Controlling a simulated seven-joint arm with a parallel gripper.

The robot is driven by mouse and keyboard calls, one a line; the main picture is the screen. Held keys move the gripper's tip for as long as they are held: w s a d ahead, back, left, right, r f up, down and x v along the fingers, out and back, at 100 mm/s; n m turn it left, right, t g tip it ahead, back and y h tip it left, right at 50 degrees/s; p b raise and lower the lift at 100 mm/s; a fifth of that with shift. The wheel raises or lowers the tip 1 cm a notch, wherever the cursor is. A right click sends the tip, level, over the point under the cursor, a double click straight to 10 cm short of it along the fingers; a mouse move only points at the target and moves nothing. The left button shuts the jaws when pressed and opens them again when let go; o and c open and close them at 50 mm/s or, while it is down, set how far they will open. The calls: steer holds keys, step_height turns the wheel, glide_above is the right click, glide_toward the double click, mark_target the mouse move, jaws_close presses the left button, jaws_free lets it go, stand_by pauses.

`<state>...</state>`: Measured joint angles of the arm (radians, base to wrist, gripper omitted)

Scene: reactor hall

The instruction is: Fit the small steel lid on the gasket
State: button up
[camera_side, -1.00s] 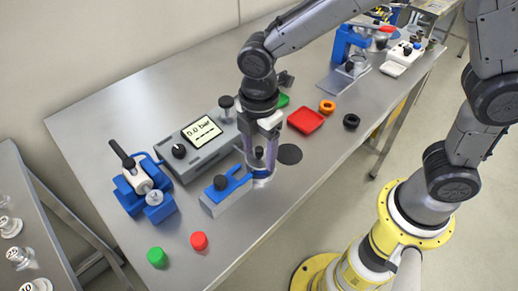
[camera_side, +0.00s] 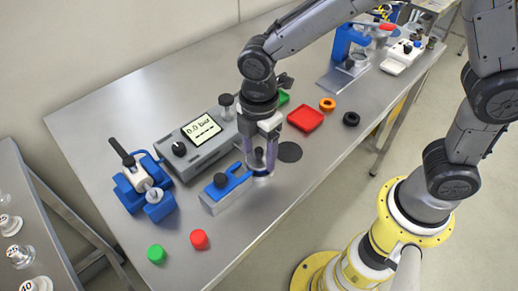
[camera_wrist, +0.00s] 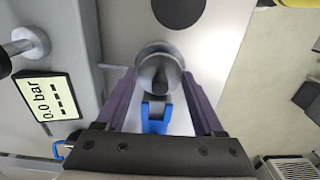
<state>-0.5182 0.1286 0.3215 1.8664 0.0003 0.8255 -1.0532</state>
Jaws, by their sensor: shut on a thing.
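The small steel lid (camera_wrist: 150,60) is a round grey disc with a knob, seen from above in the wrist view. My gripper (camera_wrist: 159,76) is shut on it, with a purple finger on each side. In the side view my gripper (camera_side: 262,160) points straight down at the round steel end of a grey block with a blue fork clamp (camera_side: 228,182). The fork (camera_wrist: 156,118) lies close beside the lid in the wrist view. The gasket is hidden, so I cannot tell whether the lid touches it.
A grey gauge box (camera_side: 203,134) reading 0.0 bar stands left of my gripper. A black disc (camera_side: 289,152) and a red tray (camera_side: 305,118) lie to the right. Red (camera_side: 199,239) and green (camera_side: 156,254) caps lie near the front edge. A blue clamp stand (camera_side: 145,183) is at left.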

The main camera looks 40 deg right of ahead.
steer(key=o, duration=1.5)
steer(key=shift+r, duration=3.5)
